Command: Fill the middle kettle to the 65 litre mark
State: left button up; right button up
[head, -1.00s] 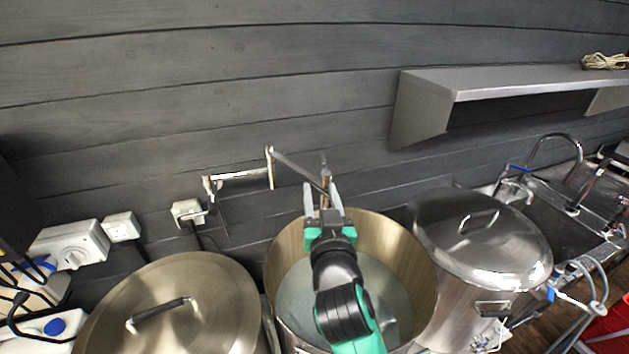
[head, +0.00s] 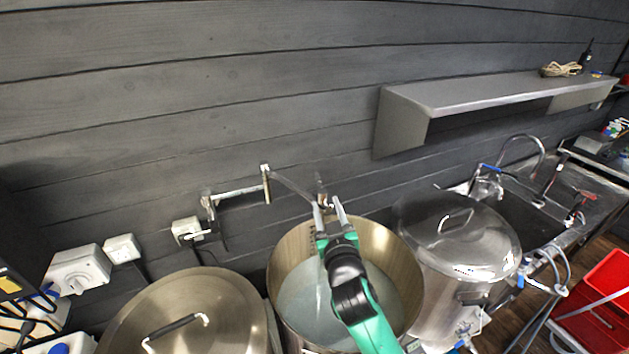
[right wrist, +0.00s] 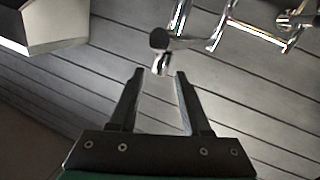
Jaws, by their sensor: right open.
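The middle kettle (head: 405,275) is open, with pale, cloudy-looking water (head: 295,300) inside. Faint dark marks show on its inner left wall, too small to read. A whitish streak in the water may be a falling stream; I cannot be sure. The jointed wall tap (head: 238,192) reaches out over the kettle's back rim. My right gripper (head: 327,204) is open above the kettle, fingers pointing at the tap's end. In the right wrist view the tap's end (right wrist: 161,62) lies just beyond the open fingertips, with nothing gripped. My left gripper is out of view.
A lidded kettle (head: 205,318) stands on the left and another lidded kettle (head: 480,245) on the right. A metal shelf (head: 470,98) juts from the wall at upper right. Wall sockets (head: 78,270) sit at left. A sink (head: 525,215) and red bin (head: 600,300) are at right.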

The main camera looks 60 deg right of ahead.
aim_at(318, 179)
jog(key=b+x, duration=0.3)
jog(key=x, duration=0.2)
jog(key=shift+w+d+f+b, duration=0.15)
jog(key=shift+d+f+b, duration=0.05)
jog(key=shift+b, duration=0.1)
jog(key=x, duration=0.3)
jog(key=p+x, duration=0.1)
jog(key=shift+w+d+r, duration=0.1)
jog(key=shift+w+r, duration=0.05)
jog(key=shift+r, duration=0.2)
jog(key=shift+w+d, duration=0.3)
jog(key=shift+d, duration=0.05)
grip_shut()
